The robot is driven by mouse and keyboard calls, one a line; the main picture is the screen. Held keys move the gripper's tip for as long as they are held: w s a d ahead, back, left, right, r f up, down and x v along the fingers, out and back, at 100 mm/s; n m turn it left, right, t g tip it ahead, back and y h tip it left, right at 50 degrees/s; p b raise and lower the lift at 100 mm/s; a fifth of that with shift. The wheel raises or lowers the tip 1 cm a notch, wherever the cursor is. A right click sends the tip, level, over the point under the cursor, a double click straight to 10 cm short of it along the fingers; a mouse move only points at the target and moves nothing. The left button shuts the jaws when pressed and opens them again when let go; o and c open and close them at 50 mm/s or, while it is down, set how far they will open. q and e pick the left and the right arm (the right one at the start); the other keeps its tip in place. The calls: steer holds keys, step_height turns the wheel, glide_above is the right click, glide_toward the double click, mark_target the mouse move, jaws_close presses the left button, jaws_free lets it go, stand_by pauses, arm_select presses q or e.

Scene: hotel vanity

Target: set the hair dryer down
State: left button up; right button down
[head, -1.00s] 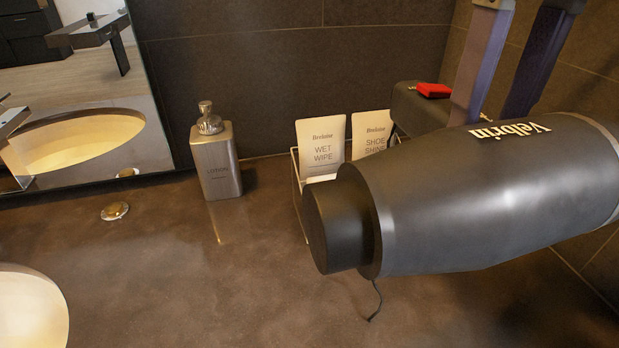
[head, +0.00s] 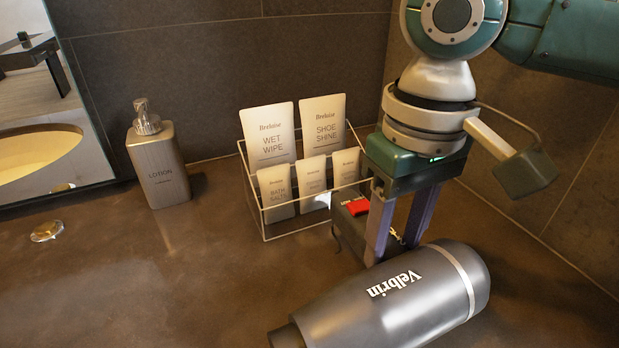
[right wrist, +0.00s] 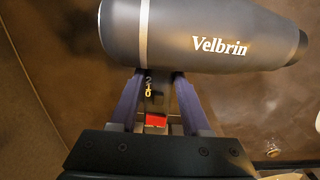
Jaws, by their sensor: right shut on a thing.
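The hair dryer (head: 405,300) has a dark grey barrel with white "Velbrin" lettering and a lighter band near one end. It lies roughly level low over the counter, its nozzle toward the bottom of the head view, partly cut off. I cannot tell whether it touches the counter. My right gripper (head: 392,250) reaches down from above and is shut on the dryer's dark handle, which has a red part. The right wrist view shows the barrel (right wrist: 215,40) just beyond the fingertips (right wrist: 158,80) and the handle between the fingers. My left gripper is not in view.
A clear rack (head: 263,222) with several sachets stands against the back wall, close to the handle. A lotion bottle (head: 160,170) stands further left. The dark counter (head: 170,290) is clear at front left. A mirror and side wall bound the space.

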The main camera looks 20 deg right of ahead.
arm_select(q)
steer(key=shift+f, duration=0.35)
arm_select(e)
steer(key=shift+f, duration=1.7)
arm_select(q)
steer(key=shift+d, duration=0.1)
arm_select(e)
steer(key=shift+c, duration=1.8)
jaws_free()
steer(key=shift+f, duration=0.15)
